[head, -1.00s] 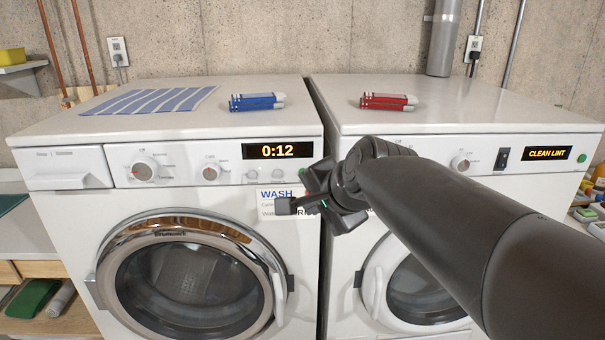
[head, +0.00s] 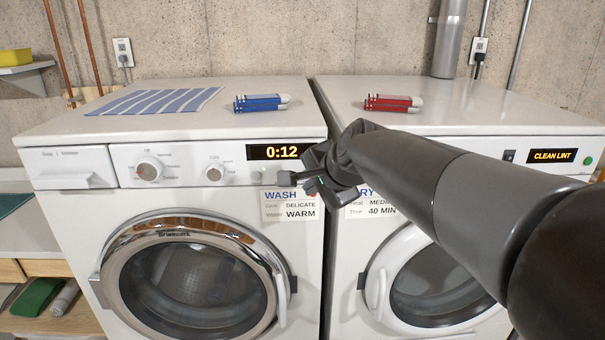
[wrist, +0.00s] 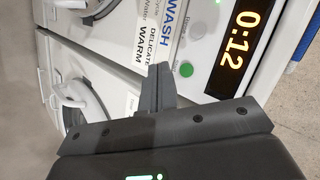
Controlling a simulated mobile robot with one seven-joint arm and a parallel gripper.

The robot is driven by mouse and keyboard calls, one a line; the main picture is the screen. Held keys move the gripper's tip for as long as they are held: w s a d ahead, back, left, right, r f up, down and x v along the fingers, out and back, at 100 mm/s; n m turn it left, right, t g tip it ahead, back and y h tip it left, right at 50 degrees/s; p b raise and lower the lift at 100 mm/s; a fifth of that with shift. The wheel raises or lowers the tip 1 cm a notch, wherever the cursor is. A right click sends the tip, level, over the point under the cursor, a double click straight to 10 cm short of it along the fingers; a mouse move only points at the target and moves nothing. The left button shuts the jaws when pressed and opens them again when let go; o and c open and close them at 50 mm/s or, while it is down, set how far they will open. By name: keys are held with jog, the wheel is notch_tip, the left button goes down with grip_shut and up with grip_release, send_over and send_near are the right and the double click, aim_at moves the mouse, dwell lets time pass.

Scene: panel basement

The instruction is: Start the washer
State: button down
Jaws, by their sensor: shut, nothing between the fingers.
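The washer (head: 75,225) is the left white machine, its round chrome-rimmed door (head: 190,270) closed. Its display (head: 277,151) reads 0:12, as it does in the wrist view (wrist: 237,47). The cycle dial (head: 149,169) and second dial (head: 214,173) sit left of the display. A card (head: 290,206) below reads WASH, DELICATE, WARM. My gripper (head: 311,186) is shut and empty at the panel's right end, above the card. In the wrist view, the shut fingertips (wrist: 160,70) lie beside the green button (wrist: 187,70), apart in the picture; contact cannot be judged. My gripper hides this button in the head view.
The dryer (head: 345,250) stands close on the right, its display (head: 553,156) reading CLEAN LINT beside another green button (head: 588,161). Blue (head: 261,102) and red (head: 392,103) objects and a striped cloth (head: 155,99) lie on top of the machines. My arm covers much of the dryer's panel.

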jog(key=shift+w, duration=1.3)
jog(key=shift+w, duration=0.1)
dwell(1.0)
jog(key=shift+w, duration=0.35)
